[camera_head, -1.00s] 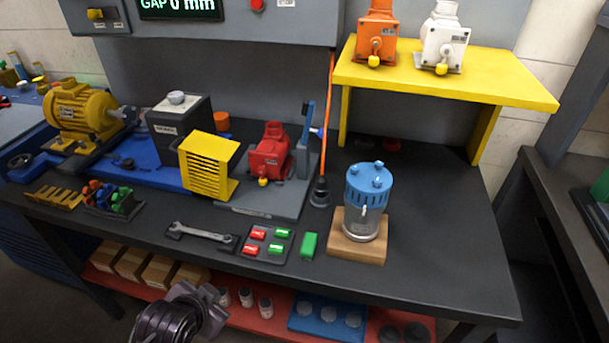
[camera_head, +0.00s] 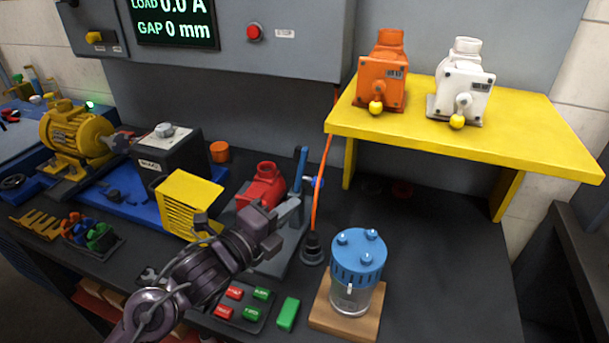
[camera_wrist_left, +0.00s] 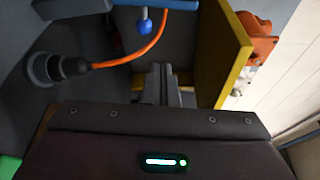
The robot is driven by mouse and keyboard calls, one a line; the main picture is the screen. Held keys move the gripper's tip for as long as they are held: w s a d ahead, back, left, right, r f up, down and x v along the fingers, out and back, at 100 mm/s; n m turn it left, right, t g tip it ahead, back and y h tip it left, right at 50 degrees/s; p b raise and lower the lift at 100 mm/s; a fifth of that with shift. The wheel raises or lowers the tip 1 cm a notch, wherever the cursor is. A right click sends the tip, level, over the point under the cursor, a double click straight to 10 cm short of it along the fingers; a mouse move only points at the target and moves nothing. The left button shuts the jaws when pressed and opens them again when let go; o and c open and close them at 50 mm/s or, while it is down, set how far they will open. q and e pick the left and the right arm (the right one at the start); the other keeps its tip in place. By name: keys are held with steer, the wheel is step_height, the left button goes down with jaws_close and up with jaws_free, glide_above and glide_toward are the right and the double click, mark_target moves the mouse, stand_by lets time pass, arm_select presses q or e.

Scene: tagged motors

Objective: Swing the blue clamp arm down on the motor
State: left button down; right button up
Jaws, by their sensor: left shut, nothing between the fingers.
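The blue clamp arm (camera_head: 300,168) stands upright at the right side of the grey fixture (camera_head: 283,254). A blue ball knob (camera_head: 318,183) sits beside it. The red motor (camera_head: 264,184) stands on the fixture to the left of the clamp arm, its lower part hidden by my gripper. My left gripper (camera_head: 291,212) is shut and empty, in front of the motor and below the clamp arm in the picture. In the left wrist view, the shut fingers (camera_wrist_left: 160,85) show below the blue bar (camera_wrist_left: 168,4) and ball knob (camera_wrist_left: 143,27). My right gripper is out of view.
An orange cord (camera_head: 322,195) rises just right of the clamp arm. A blue-topped canister (camera_head: 358,262) stands on a wooden block to the right. A yellow shelf (camera_head: 450,140) holds orange and white motors. A yellow slatted block (camera_head: 186,205) stands left of the fixture.

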mark_target(305, 178)
arm_select(q)
steer(key=p+x, duration=0.3)
steer(key=x, duration=0.8)
steer(key=shift+r, duration=0.15)
steer(key=a, duration=0.1)
steer(key=a+p, duration=0.1)
steer(key=a, duration=0.1)
steer(key=shift+w+a+r+p, duration=0.2)
steer(key=shift+w+a+p, duration=0.1)
steer(key=shift+p, duration=0.1)
steer(key=shift+w+a, duration=0.1)
steer(key=shift+a, duration=0.2)
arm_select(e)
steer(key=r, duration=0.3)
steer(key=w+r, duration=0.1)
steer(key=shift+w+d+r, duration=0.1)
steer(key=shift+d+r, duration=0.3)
arm_select(q)
steer(key=shift+a, duration=0.1)
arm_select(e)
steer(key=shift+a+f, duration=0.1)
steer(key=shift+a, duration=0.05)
